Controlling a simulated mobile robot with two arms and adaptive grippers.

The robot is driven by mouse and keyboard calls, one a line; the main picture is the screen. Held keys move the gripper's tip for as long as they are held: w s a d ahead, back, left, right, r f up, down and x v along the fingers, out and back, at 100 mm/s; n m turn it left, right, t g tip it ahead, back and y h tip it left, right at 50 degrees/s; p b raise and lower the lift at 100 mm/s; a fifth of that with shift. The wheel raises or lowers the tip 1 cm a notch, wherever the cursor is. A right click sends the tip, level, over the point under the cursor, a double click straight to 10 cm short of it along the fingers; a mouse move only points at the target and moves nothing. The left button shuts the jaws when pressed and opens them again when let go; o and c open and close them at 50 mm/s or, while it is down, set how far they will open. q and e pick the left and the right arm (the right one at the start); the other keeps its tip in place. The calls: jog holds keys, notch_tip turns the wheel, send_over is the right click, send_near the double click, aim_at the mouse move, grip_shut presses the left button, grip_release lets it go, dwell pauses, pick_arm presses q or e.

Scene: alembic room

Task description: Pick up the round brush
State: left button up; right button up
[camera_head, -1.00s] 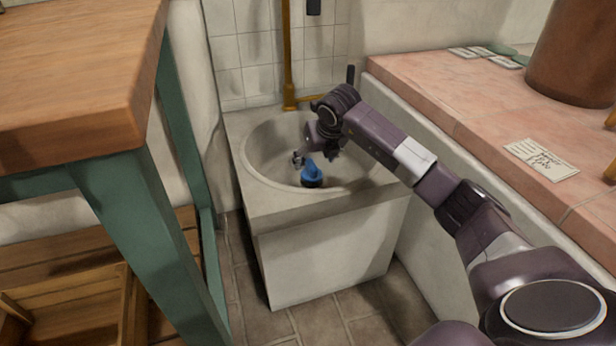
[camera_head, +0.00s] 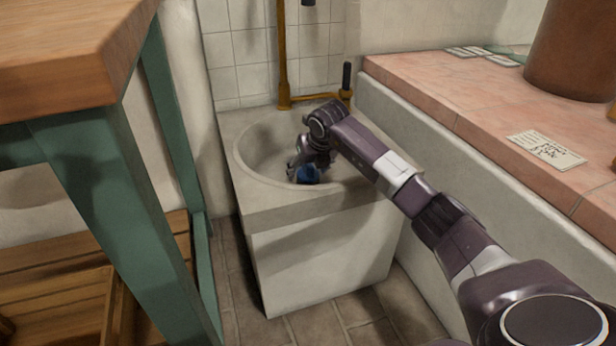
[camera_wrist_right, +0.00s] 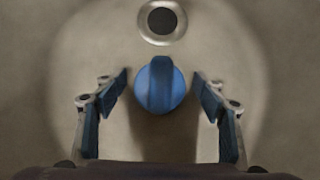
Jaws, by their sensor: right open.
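The round brush (camera_head: 307,174) is blue and sits in the basin of the sink (camera_head: 262,178). In the right wrist view the round brush (camera_wrist_right: 160,86) shows from above as a blue disc with a raised ridge, a little below the drain (camera_wrist_right: 162,20). My right gripper (camera_head: 304,168) is down in the basin at the brush and hides part of it. In the right wrist view my right gripper (camera_wrist_right: 162,92) is open, with one finger on each side of the brush and a gap on both sides. My left gripper is not in view.
A brown pipe with a tap (camera_head: 320,97) runs along the tiled wall behind the sink. A pink tiled ledge (camera_head: 450,95) with a paper note (camera_head: 545,149) lies on the right. A wooden table with green legs (camera_head: 60,50) stands on the left.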

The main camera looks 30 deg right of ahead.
jog(key=c, duration=1.3)
jog(key=shift+c, duration=0.5)
jog(key=shift+r, duration=0.2)
